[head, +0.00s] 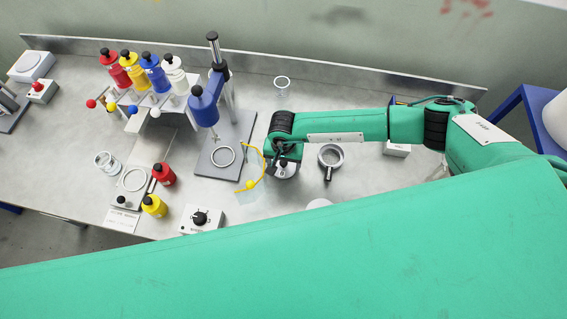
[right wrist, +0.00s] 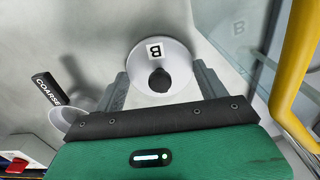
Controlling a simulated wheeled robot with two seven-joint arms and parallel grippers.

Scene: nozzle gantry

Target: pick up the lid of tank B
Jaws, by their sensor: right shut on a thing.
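The lid of tank B (right wrist: 178,57) is a pale round disc with a black knob and a white tag marked B. My right gripper (right wrist: 161,84) is shut on it, with one finger on each side. In the head view my right gripper (head: 285,172) is just right of the yellow tube, and the lid is mostly hidden under it. A clear glass wall marked B (right wrist: 238,30), seemingly tank B, is right of the lid in the right wrist view. I cannot tell how high the lid is above what is under it. My left gripper is not in view.
A ring-shaped sieve with a black handle marked COARSE (right wrist: 48,91) lies close left of my right gripper in the wrist view. A yellow tube (right wrist: 295,75) passes close on the right. A blue nozzle stand (head: 206,104) and several bottles are further left.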

